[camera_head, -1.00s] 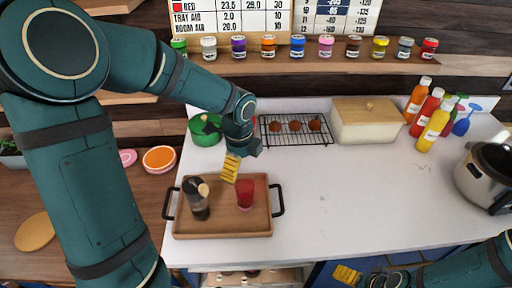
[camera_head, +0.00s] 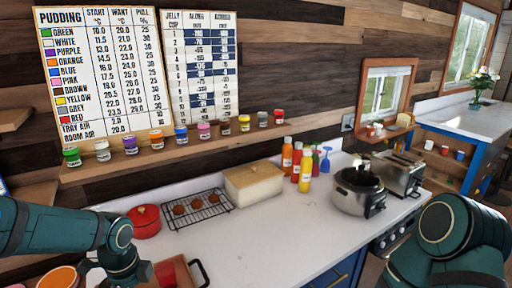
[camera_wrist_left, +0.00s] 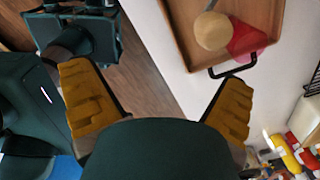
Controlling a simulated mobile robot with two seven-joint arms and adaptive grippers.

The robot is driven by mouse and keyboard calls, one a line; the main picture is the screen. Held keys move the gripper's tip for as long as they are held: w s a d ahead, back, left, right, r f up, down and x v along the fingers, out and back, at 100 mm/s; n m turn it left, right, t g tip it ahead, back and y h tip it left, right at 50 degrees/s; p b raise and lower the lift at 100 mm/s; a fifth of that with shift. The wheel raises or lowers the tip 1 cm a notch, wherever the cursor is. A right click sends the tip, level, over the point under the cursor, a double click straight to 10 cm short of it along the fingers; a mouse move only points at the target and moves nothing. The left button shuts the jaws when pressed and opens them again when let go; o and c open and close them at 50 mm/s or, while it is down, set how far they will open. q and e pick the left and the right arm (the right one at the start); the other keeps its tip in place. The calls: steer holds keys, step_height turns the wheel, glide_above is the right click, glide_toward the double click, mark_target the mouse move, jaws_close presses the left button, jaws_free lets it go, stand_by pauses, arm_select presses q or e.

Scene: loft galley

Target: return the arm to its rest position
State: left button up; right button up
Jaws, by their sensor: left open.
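My left arm comes in at the left edge of the head view, its wrist (camera_head: 120,238) low beside the tray; its fingers are below the frame there. In the left wrist view my left gripper (camera_wrist_left: 160,105) shows two yellow fingers spread wide with nothing between them. The wooden tray (camera_wrist_left: 183,22) lies on the counter beyond the fingers, with a round-topped item (camera_wrist_left: 212,30) and a red cup (camera_wrist_left: 248,40) in it. My right arm (camera_head: 455,245) shows at the lower right of the head view; its gripper is out of view.
A red pot (camera_head: 145,222), cooling rack (camera_head: 199,209), cream box (camera_head: 254,182), several bottles (camera_head: 296,162), a cooker (camera_head: 357,192) and a toaster (camera_head: 398,172) line the counter's back. The counter's middle (camera_head: 270,235) is clear. A jar shelf (camera_head: 180,146) runs above.

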arm_select(q)
steer(key=s+d+f+n+t+h, duration=0.1)
steer(key=s+d+f+n+h, duration=0.15)
steer(key=d+f+n, duration=0.55)
steer(key=s+d+f+n+h, duration=0.2)
steer(key=s+d+f+n, duration=0.1)
steer(key=d+f+n, duration=0.55)
steer(key=s+f+n+b, duration=0.3)
steer(key=f+b, duration=0.7)
steer(key=f, duration=0.6)
steer(key=shift+s+d+n+t+y, duration=0.15)
steer(key=shift+d+n+t+y, duration=0.2)
steer(key=shift+n, duration=0.2)
arm_select(e)
step_height(320, 180, down, 11)
steer(key=shift+s+a, duration=0.25)
steer(key=shift+s, duration=0.15)
steer(key=shift+r, duration=0.1)
